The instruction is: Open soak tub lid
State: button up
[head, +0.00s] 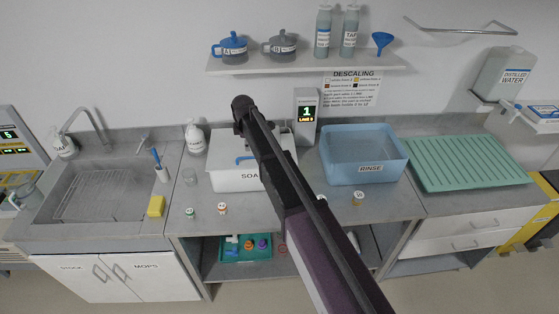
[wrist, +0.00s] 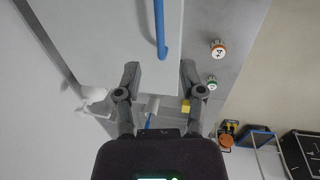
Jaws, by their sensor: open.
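The white soak tub (head: 228,181) stands on the counter, its label partly hidden behind my arm. Its white lid (head: 222,145) appears shut and has a blue handle (head: 245,159) near the front edge. In the wrist view the lid (wrist: 110,35) fills the upper left, and the blue bar handle (wrist: 160,30) runs down from the top edge. My gripper (head: 243,106) is over the back part of the tub in the head view. In the wrist view my gripper (wrist: 160,72) is open and empty, with the handle's end just beyond and between its fingertips. Whether they touch the lid is unclear.
A blue rinse tub (head: 364,157) stands right of the soak tub, then a green drain mat (head: 470,163). Small capped pots (head: 222,208) stand in front. A shelf (head: 305,62) hangs above.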

jog(key=shift+s+r+p, duration=0.55)
jog(key=shift+r+p, duration=2)
jog(key=shift+r, duration=0.3)
jog(key=s+d+f+m+b, duration=0.6)
jog(key=d+f+b, duration=0.3)
jog(key=d, duration=0.2)
jog(key=shift+s+d+f+g, duration=0.15)
jog(key=shift+s+d+g, duration=0.2)
jog(key=shift+s, duration=0.25)
jog(key=s+d+f+m+b, duration=0.5)
jog(key=s+d, duration=0.3)
jog(key=s, duration=0.2)
jog(key=s+d+f+m+g+b, duration=0.1)
jog(key=s+d+f+m+b, duration=0.3)
jog(key=s+d+m, duration=0.4)
jog(key=shift+s+d+f+b, duration=0.4)
jog(key=shift+s+d, duration=0.4)
jog(key=shift+s, duration=0.3)
jog(key=shift+g, duration=0.25)
